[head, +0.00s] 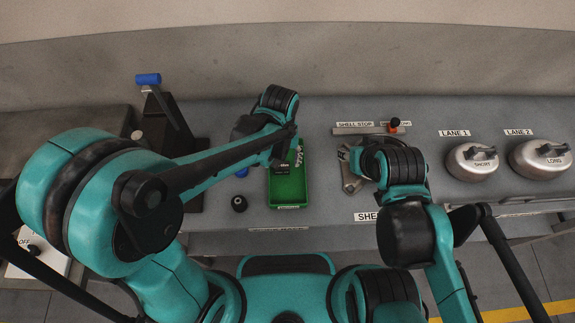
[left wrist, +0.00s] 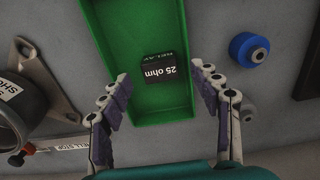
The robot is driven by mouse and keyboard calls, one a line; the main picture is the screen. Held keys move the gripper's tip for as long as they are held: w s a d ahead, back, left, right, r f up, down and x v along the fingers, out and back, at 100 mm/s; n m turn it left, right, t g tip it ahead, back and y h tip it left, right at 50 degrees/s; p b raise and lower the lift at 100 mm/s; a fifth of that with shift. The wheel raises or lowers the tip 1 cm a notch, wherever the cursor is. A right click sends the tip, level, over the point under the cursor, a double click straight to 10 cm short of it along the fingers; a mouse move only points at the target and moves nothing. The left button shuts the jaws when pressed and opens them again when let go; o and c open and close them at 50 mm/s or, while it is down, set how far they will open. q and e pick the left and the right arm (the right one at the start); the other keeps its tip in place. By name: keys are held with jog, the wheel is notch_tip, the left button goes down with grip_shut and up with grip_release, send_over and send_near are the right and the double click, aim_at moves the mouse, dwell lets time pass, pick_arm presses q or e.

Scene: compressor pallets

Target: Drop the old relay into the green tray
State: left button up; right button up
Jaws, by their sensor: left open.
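The old relay is a small black block (left wrist: 166,70) marked "RELAY" and "25 ohm". It appears to lie on the floor of the green tray (left wrist: 112,30), near the tray's middle in the left wrist view. In the head view the relay (head: 282,168) shows dark in the tray's far part, and the tray's bare near part (head: 289,193) is clear. My left gripper (left wrist: 163,100) is open over the tray, its fingers apart on either side of the relay and not visibly touching it. My right gripper is hidden behind its own arm.
A metal bracket (left wrist: 38,50) and a labelled dark cylinder stand beside the tray. A blue round part (left wrist: 248,47) is on its other side. Two silver domed shells (head: 473,162) stand at right. A blue-topped lever (head: 148,79) is at left.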

pick_arm(q)
notch_tip(320, 180, up, 12)
dwell(0.5)
dwell(0.3)
jog(key=s+a+t, duration=0.2)
jog(key=a+t, duration=0.1)
jog(key=a, duration=0.6)
jog(key=s+a+t, duration=0.3)
jog(key=a+t, duration=0.1)
jog(key=a, duration=0.4)
jog(key=shift+a, duration=0.4)
